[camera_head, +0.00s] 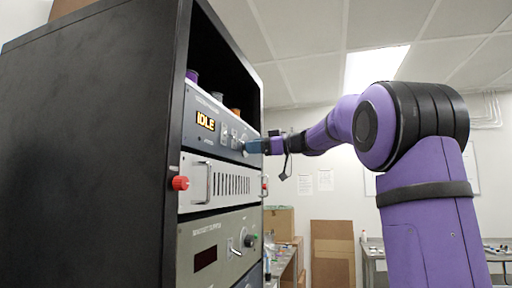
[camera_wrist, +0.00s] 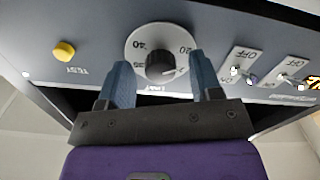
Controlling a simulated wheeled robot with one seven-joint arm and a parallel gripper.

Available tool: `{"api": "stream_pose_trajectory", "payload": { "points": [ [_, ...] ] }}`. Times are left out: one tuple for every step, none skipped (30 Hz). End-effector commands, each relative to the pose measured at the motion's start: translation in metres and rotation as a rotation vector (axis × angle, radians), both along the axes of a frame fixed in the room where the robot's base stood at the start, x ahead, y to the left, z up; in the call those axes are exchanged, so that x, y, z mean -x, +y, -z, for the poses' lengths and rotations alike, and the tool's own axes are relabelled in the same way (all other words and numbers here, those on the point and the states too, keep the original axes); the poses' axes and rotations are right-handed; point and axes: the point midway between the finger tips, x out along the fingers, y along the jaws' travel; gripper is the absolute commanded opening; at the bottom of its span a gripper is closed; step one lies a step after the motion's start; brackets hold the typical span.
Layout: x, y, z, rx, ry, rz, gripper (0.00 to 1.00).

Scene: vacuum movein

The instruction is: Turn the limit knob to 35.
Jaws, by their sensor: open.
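The limit knob (camera_wrist: 160,65) is a black ribbed knob on a pale round dial (camera_wrist: 134,47) in the wrist view, where the panel appears upside down.
A yellow TEST button (camera_wrist: 64,51) lies left of the dial in the wrist view, and two toggle switches (camera_wrist: 241,73) (camera_wrist: 288,82) lie to its right. In the head view, a panel with handles (camera_head: 230,183) and a red knob (camera_head: 180,183) sits below. The black cabinet (camera_head: 90,150) fills the left.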

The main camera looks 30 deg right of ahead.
Motion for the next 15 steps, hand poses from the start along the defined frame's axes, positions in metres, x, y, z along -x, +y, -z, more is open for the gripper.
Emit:
{"api": "stream_pose_trajectory", "payload": {
  "points": [
    [-0.0002,0.0002,0.0,0.0,0.0,0.0,0.59],
    [-0.0002,0.0002,0.0,0.0,0.0,0.0,0.59],
    [-0.0002,0.0001,0.0,0.0,0.0,0.0,0.59],
    [-0.0002,0.0001,0.0,0.0,0.0,0.0,0.59],
    [-0.0001,0.0001,0.0,0.0,0.0,0.0,0.59],
    [-0.0001,0.0001,0.0,0.0,0.0,0.0,0.57],
    [-0.0001,0.0001,-0.0001,0.0,0.0,0.0,0.5],
    [0.0,0.0,-0.0001,0.0,0.0,0.0,0.43],
    [0.0,0.0,-0.0001,0.0,0.0,0.0,0.34],
    [0.0,0.0,-0.0001,0.0,0.0,0.0,0.27],
    [0.0001,0.0,-0.0001,0.0,0.0,0.0,0.2],
    [0.0001,0.0,-0.0001,0.0,0.0,0.0,0.11],
    [0.0001,0.0,-0.0001,0.0,0.0,0.0,0.1],
    [0.0001,0.0,-0.0001,0.0,0.0,0.0,0.1],
    [0.0001,0.0,-0.0001,0.0,0.0,0.0,0.1]
  ]
}}
